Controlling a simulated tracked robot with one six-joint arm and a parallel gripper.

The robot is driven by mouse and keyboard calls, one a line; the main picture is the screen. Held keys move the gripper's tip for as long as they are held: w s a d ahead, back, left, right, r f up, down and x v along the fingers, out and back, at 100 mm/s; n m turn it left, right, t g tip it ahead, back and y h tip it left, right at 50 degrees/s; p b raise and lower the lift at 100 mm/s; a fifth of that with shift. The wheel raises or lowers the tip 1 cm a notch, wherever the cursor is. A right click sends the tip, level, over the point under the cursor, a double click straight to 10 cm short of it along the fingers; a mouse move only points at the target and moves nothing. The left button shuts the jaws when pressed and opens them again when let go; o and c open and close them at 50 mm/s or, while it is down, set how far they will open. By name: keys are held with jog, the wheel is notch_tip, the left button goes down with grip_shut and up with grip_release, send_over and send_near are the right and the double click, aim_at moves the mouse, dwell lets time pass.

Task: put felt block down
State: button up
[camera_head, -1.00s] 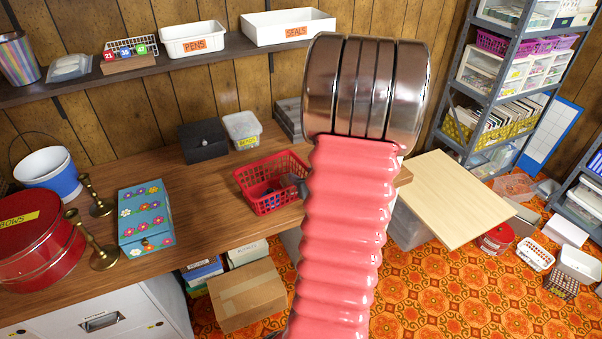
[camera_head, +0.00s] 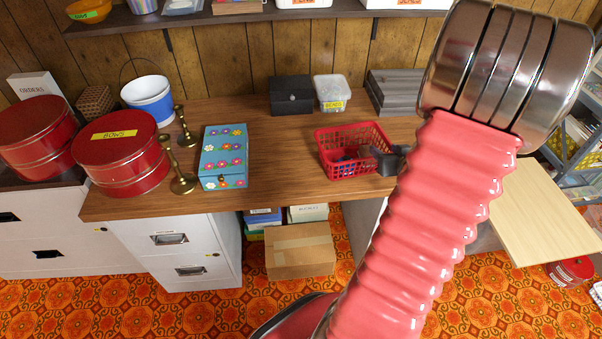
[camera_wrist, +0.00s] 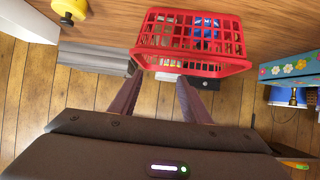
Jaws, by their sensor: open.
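My gripper (camera_head: 390,160) is at the right side of the red basket (camera_head: 330,165) on the wooden table, mostly hidden behind my arm in the head view. In the wrist view my gripper (camera_wrist: 158,78) has its two dark fingers apart, with nothing held between them. The red basket (camera_wrist: 192,67) lies just beyond the fingertips in that view, with blue items (camera_wrist: 205,30) and other small things inside. I cannot tell which thing is the felt block; no block stands out clearly.
A black box (camera_head: 291,95), a lidded clear tub (camera_head: 332,92) and grey boxes (camera_head: 395,92) stand behind the basket. A flowered blue box (camera_head: 223,158), brass candlesticks (camera_head: 178,172) and a red tin (camera_head: 122,155) stand left. The table (camera_head: 275,150) between flowered box and basket is clear.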

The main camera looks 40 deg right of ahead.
jog(key=w+a+r+n+g, duration=0.1)
jog(key=w+a+r, duration=0.4)
jog(key=a, duration=0.5)
jog(key=w+a+r+n+g, duration=0.1)
jog(key=w+a+r+g, duration=0.15)
jog(key=a+r, duration=0.6)
jog(key=s+a+r+n+y, duration=0.1)
jog(key=s+a+y, duration=0.1)
jog(key=a, duration=0.7)
jog(key=s+a+r+n+g+y, duration=0.1)
jog(key=s+a+y, duration=0.1)
jog(key=s+a, duration=0.3)
jog(key=s+a+r+n+y, duration=0.1)
jog(key=s+a, duration=0.3)
jog(key=a, duration=0.8)
jog(key=shift+s+a+n+y, duration=0.25)
jog(key=shift+a+n+y, duration=0.05)
jog(key=shift+n+y, duration=0.3)
